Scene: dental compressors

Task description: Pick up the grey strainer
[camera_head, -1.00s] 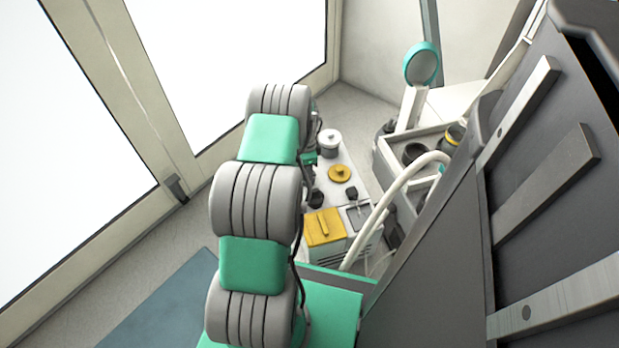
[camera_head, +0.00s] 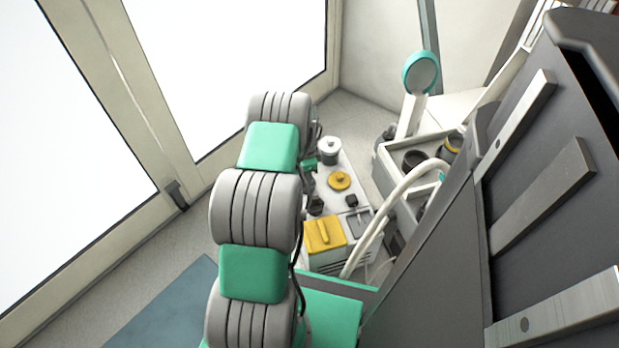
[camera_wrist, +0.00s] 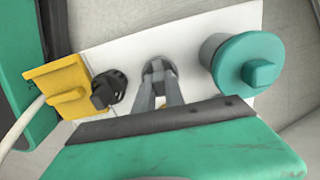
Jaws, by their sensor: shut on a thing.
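The grey strainer (camera_wrist: 157,68) shows in the wrist view as a small, round grey piece at the tips of my gripper (camera_wrist: 159,80). The two grey fingers are closed together on it, and they cover part of it. I cannot tell whether it is clear of the white top. In the head view my own arm hides the fingertips, and I cannot make out the strainer there.
A black knobbed part (camera_wrist: 105,88) and a yellow lid (camera_wrist: 58,88) lie left of the fingers. A teal-lidded pot (camera_wrist: 245,62) stands right. The head view shows a round yellow lid (camera_head: 339,181), a lidded canister (camera_head: 329,150) and a white hose (camera_head: 385,205).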

